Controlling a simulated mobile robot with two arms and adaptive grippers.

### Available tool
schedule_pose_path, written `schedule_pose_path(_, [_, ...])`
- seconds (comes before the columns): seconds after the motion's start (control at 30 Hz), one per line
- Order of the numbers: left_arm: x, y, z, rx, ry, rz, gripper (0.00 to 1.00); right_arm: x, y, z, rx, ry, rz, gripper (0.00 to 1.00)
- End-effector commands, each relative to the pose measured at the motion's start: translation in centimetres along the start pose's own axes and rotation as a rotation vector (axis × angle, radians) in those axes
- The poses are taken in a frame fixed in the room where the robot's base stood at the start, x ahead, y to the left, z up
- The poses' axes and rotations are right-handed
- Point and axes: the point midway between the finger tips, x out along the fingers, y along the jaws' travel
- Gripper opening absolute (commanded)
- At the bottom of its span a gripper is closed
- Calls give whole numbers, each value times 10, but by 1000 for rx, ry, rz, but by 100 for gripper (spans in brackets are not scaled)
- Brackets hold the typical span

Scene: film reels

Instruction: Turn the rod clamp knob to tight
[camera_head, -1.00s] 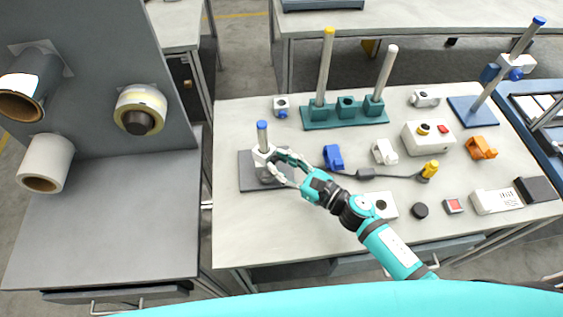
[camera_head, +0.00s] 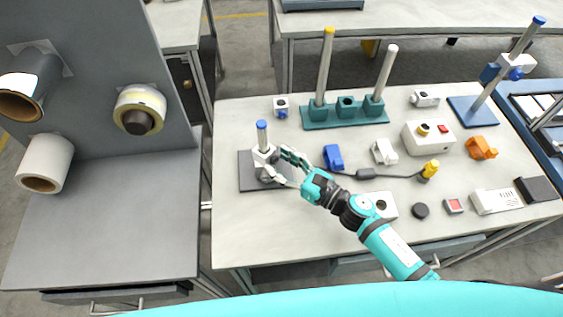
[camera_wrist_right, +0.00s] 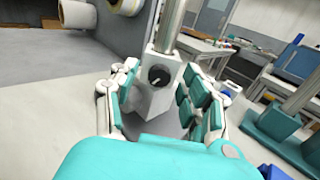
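A white rod clamp (camera_head: 262,155) sits on a short upright rod with a blue cap (camera_head: 262,128), standing on a dark square base plate (camera_head: 247,180) at the table's left. In the right wrist view the clamp body (camera_wrist_right: 147,101) carries a round black knob (camera_wrist_right: 158,77) with a pale mark, facing the gripper. My right gripper (camera_head: 282,166) is just right of the clamp, its fingers spread apart. In the right wrist view the gripper (camera_wrist_right: 160,95) has one finger on each side of the clamp, with the knob between them; contact cannot be told. My left gripper is not in view.
A blue clamp (camera_head: 333,158), a white clamp (camera_head: 384,152) and a cable stand right of my right gripper. A green stand (camera_head: 346,119) with upright rods is behind. A white control box (camera_head: 428,138) is farther right. The table's front left is clear.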

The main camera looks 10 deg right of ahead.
Motion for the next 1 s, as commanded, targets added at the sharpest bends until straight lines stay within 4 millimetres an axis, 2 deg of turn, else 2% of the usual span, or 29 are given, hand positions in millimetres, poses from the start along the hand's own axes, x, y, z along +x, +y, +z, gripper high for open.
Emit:
schedule_pose_path(0.17, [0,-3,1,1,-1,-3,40,-2,0,0,0,0,0,48])
schedule_pose_path(0.27, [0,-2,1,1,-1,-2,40,-10,0,-1,2,2,0,48])
schedule_pose_path(0.7, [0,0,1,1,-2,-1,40,-96,0,-1,1,3,-1,48])
schedule_pose_path(0.83, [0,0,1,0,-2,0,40,-112,0,-1,2,2,-1,48])
schedule_pose_path(1.0, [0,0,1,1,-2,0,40,-120,0,0,1,0,0,48])
